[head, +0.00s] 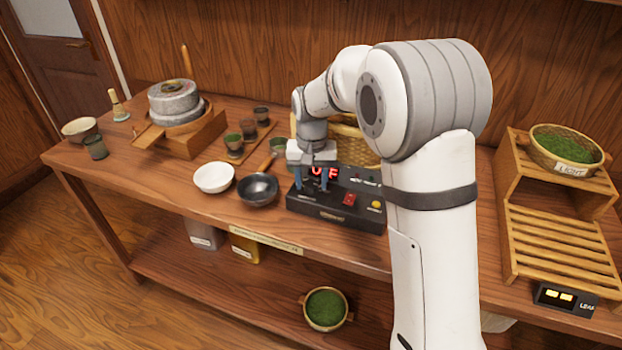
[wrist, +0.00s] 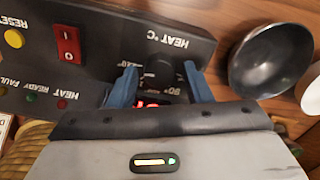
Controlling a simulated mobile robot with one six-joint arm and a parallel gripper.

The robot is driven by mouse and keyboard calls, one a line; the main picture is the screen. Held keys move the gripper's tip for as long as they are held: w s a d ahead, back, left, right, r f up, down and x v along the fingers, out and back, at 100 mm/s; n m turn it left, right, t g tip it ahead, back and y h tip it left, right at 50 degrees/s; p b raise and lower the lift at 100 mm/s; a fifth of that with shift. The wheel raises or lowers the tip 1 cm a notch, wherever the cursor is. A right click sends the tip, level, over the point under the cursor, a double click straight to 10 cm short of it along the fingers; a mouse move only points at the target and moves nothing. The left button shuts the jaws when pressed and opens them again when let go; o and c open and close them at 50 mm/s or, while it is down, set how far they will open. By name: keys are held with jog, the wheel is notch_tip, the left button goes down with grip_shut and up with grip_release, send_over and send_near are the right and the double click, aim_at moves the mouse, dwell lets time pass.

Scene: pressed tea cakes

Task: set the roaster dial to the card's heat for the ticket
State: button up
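The roaster's black control box (head: 335,207) stands at the table's front edge, with a red display (head: 323,172) partly covered by my gripper and seeming to read OFF. In the wrist view the panel (wrist: 105,40) shows upside down, with the dark heat dial (wrist: 160,73) under the label HEAT °C. My gripper (head: 311,184) points down at the panel. Its blue fingers in the wrist view (wrist: 160,68) are apart, one on each side of the dial, with gaps seen beside it. A narrow card (head: 265,240) is on the table's front edge, its text too small to read.
A red switch (head: 349,199) and yellow reset button (head: 376,204) are on the panel. A black bowl (head: 258,190) and white bowl (head: 214,177) stand close to its left. A stone mill (head: 174,99) is further left. A wooden rack (head: 555,245) holds a LIGHT basket (head: 566,147).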

jog(key=c, duration=0.7)
jog(key=shift+c, duration=0.2)
jog(key=shift+n, duration=0.3)
jog(key=n, duration=0.7)
jog(key=shift+r+p, duration=0.1)
jog(key=shift+p, duration=0.25)
jog(key=n, duration=0.4)
jog(key=shift+n, duration=2)
